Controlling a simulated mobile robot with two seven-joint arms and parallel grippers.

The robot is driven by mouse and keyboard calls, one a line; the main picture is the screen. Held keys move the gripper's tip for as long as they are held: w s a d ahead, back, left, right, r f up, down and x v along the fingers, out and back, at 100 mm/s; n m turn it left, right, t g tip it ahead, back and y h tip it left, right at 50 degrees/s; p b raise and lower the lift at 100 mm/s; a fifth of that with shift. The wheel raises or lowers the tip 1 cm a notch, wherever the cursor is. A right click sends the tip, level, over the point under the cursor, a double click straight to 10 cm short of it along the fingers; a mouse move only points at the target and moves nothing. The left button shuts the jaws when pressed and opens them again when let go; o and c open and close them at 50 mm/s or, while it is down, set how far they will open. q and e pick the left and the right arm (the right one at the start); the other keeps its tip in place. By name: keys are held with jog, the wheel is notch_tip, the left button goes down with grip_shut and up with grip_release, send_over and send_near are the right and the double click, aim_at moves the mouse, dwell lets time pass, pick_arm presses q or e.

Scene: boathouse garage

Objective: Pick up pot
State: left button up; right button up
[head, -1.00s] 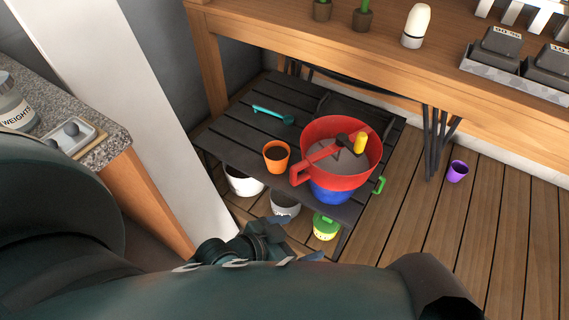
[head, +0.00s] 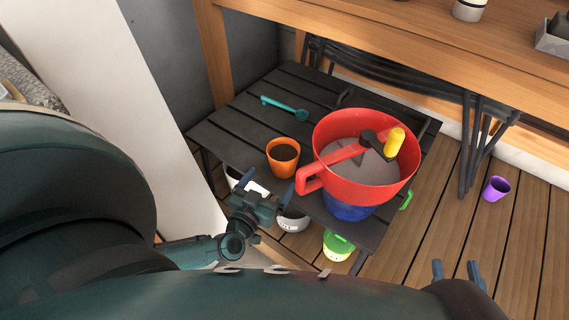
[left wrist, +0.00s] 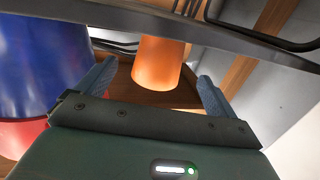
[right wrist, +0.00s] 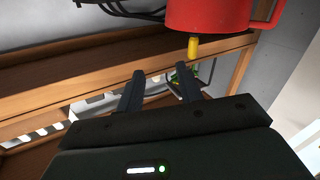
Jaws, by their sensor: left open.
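An orange pot (head: 283,152) filled with dark soil stands upright on the black slatted table (head: 245,120). My left gripper (head: 266,186) is open and empty, just in front of the pot at the table's near edge. In the left wrist view the orange pot (left wrist: 158,68) shows between and beyond the spread fingers (left wrist: 157,76). I see no contact with it. My right gripper (head: 456,268) is open and empty, low at the right and away from the table; its fingers (right wrist: 158,76) also show apart in the right wrist view.
A red pan-like container (head: 375,185) sits on a blue one (head: 347,207) close right of the pot. A teal spoon (head: 285,108) lies behind. White pots (head: 292,222) and a green-and-white pot (head: 338,245) are below. A purple cup (head: 496,189) stands on the floor.

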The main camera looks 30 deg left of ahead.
aim_at(278, 171)
pick_arm(q)
jog(key=w, duration=0.2)
jog(key=w+b, duration=0.1)
jog(key=w, duration=0.1)
jog(key=shift+a+f, duration=0.2)
jog(key=w+b, duration=0.1)
jog(key=w, duration=0.2)
jog(key=w+b, duration=0.1)
jog(key=shift+w+a+f+b, duration=0.15)
jog(key=shift+a+f+b, duration=0.15)
jog(key=shift+a+f, duration=0.1)
jog(key=shift+w+r, duration=0.15)
jog(key=shift+w, duration=0.15)
pick_arm(e)
jog(key=shift+a+t+y, duration=0.5)
jog(key=shift+a+y, duration=0.1)
jog(key=shift+y, duration=0.1)
pick_arm(q)
jog(key=shift+c, duration=0.2)
jog(key=c, duration=1.2)
